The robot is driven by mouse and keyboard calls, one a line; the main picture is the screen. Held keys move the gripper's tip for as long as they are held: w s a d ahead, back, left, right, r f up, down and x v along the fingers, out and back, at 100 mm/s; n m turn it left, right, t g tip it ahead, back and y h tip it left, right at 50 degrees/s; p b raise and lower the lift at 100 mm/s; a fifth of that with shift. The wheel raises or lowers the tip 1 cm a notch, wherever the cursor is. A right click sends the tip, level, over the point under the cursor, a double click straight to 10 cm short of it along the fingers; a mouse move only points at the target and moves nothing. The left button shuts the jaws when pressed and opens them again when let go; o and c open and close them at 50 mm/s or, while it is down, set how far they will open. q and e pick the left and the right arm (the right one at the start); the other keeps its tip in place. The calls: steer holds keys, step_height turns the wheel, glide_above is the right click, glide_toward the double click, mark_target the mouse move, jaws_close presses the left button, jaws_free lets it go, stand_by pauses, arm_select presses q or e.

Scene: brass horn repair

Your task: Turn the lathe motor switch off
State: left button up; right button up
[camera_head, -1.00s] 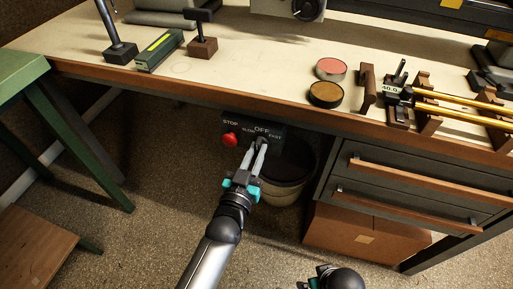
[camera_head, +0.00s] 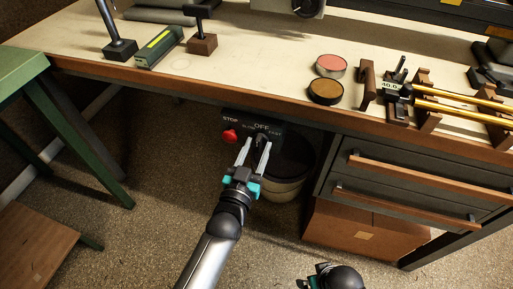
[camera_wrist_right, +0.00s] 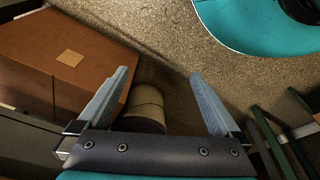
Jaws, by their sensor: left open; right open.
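The dark switch panel (camera_head: 277,130) hangs under the front edge of the bench and carries a rotary motor switch (camera_head: 262,138) below the word OFF, with other setting words to either side. A red STOP button (camera_head: 229,136) sits at its left. My left gripper (camera_head: 257,146) is open, its two fingers apart in front of the panel, one on each side of the switch. The switch is partly hidden, and I cannot tell exactly where it points. My right gripper (camera_wrist_right: 165,95) is open and empty in the right wrist view, over the floor; its arm shows at the head view's bottom edge.
A bucket (camera_head: 287,180) stands behind my left gripper under the bench (camera_head: 230,75). Drawers (camera_head: 415,190) and a cardboard box (camera_head: 365,232) are to the right. A green table (camera_head: 22,72) stands at the left.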

arm_select(q)
steer(key=shift+s, duration=0.1)
arm_select(e)
steer(key=shift+r, duration=0.1)
arm_select(q)
steer(key=shift+s+a, duration=0.1)
steer(key=shift+s, duration=0.15)
steer(key=p+v, duration=0.4)
steer(key=v, duration=1)
steer(key=shift+s, duration=0.25)
arm_select(e)
steer(key=s+d+f, duration=0.4)
steer(key=s+f, duration=0.1)
steer(key=f, duration=0.2)
steer(key=shift+d, duration=0.2)
arm_select(q)
steer(key=shift+a, duration=0.1)
arm_select(e)
steer(key=shift+s+f, duration=0.1)
